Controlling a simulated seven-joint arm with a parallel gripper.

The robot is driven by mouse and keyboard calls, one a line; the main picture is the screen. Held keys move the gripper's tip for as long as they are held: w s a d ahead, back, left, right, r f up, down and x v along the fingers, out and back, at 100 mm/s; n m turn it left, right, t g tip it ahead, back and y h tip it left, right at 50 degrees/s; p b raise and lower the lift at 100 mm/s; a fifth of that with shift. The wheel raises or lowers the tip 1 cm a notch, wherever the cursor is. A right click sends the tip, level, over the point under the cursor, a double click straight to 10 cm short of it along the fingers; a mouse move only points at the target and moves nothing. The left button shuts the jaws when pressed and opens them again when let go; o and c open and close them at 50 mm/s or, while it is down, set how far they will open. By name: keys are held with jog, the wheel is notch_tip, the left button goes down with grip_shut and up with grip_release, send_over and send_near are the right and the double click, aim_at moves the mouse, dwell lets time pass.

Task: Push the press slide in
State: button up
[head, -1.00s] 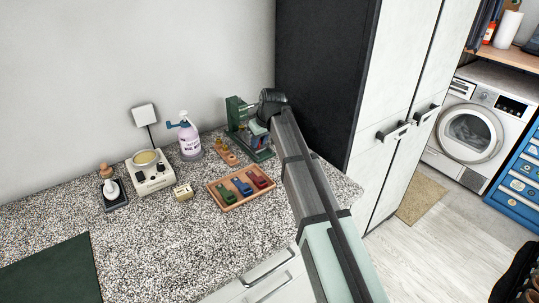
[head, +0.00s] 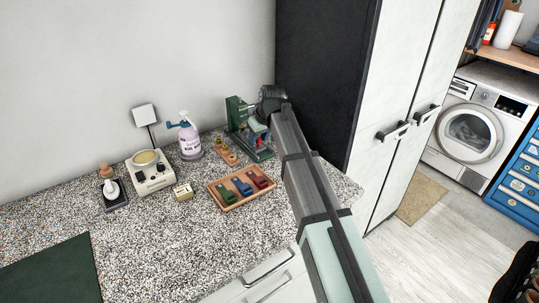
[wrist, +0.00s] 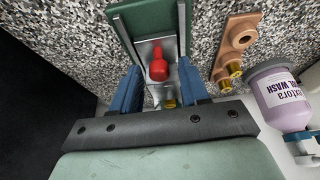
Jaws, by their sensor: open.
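The green press (head: 236,112) stands at the back right of the counter, against the dark cabinet side. In the wrist view its green base (wrist: 147,20) carries a grey metal slide (wrist: 144,50) with a red knob (wrist: 157,69). My gripper (wrist: 160,78) is open, with one blue finger on each side of the slide and the red knob between them in the picture. I cannot tell whether the fingers touch the slide. In the head view my wrist partly hides the press, and a bit of red (head: 259,141) shows below it.
A wooden block with brass pieces (head: 226,152) lies just left of the press. A wooden tray (head: 229,204) with green, blue and red blocks lies in front. The tall cabinet (head: 318,80) closes off the right side.

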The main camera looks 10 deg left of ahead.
jog(key=shift+r, duration=2.5)
